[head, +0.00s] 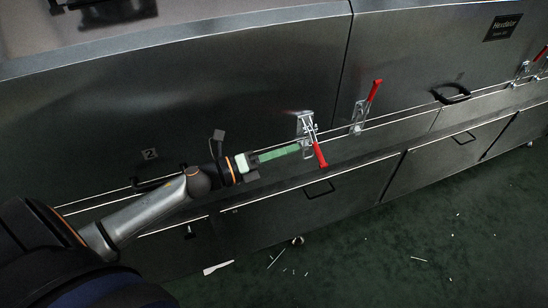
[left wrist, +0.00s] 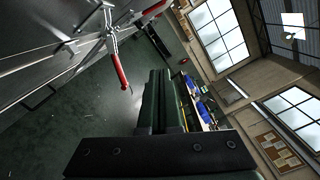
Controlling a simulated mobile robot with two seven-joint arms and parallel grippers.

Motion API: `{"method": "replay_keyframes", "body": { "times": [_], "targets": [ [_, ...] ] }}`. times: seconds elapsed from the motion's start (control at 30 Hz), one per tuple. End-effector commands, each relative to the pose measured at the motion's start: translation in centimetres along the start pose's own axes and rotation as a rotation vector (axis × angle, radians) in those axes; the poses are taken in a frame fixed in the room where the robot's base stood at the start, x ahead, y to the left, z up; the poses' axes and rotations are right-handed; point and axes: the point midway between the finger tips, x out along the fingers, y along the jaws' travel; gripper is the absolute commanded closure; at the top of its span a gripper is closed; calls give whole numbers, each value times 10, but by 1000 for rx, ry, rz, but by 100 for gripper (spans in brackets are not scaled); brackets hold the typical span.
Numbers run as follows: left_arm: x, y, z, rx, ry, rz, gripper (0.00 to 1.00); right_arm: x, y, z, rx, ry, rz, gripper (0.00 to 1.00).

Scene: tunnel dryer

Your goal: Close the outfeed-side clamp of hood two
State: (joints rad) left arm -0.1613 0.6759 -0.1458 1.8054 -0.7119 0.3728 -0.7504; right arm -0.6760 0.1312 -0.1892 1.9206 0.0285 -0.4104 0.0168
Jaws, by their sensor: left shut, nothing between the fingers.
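Hood two (head: 190,100), marked with a small 2 plate (head: 150,154), is a dark metal panel. A toggle clamp (head: 307,125) at its right end has a red handle (head: 320,155) that points down and slightly right. My left gripper (head: 297,148) has green fingers, which are shut and empty. Their tips are just left of this clamp and its handle; contact cannot be told. In the left wrist view the gripper fingers (left wrist: 158,75) lie together, and a red clamp handle (left wrist: 119,70) hangs to their left. My right gripper is not in view.
Beyond the panel seam, a second clamp (head: 358,115) has its red handle (head: 375,90) pointing up. A black handle (head: 452,95) sticks out farther right. Lower drawers (head: 310,205) run below the hoods. The green floor (head: 400,240) holds scattered white scraps.

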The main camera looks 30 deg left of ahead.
Motion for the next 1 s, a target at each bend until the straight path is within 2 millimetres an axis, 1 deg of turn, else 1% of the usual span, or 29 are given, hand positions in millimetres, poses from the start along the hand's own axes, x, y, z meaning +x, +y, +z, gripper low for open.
{"method": "replay_keyframes", "body": {
  "times": [0.03,0.1,0.23,0.4,0.53,0.57,0.63,0.67,0.77,0.8,0.87,0.9,0.97,1.0],
  "targets": [
    [-8,1,-1,0,2,1,100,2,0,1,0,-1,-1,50],
    [-16,1,-1,0,2,1,100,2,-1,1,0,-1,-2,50],
    [-27,1,-1,1,1,1,100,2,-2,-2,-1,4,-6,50],
    [-32,0,0,1,2,0,100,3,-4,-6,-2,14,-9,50],
    [-32,0,0,-4,0,0,100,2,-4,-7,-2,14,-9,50],
    [-33,0,-1,-19,-6,3,100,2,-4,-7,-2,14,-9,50],
    [-34,2,-4,-112,-39,20,100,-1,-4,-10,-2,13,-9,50],
    [-35,5,-7,-183,-65,34,100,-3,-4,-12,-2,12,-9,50],
    [-45,22,-24,-551,-201,112,100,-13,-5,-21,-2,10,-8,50],
    [-52,32,-38,-742,-272,155,100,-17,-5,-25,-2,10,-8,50],
    [-66,48,-64,-1041,-388,227,100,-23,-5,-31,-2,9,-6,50],
    [-76,57,-86,-1235,-466,278,100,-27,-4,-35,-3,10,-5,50],
    [-90,67,-121,-1499,-576,351,100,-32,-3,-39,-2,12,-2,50],
    [-98,71,-142,-1645,-639,394,100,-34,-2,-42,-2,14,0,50]
  ]
}}
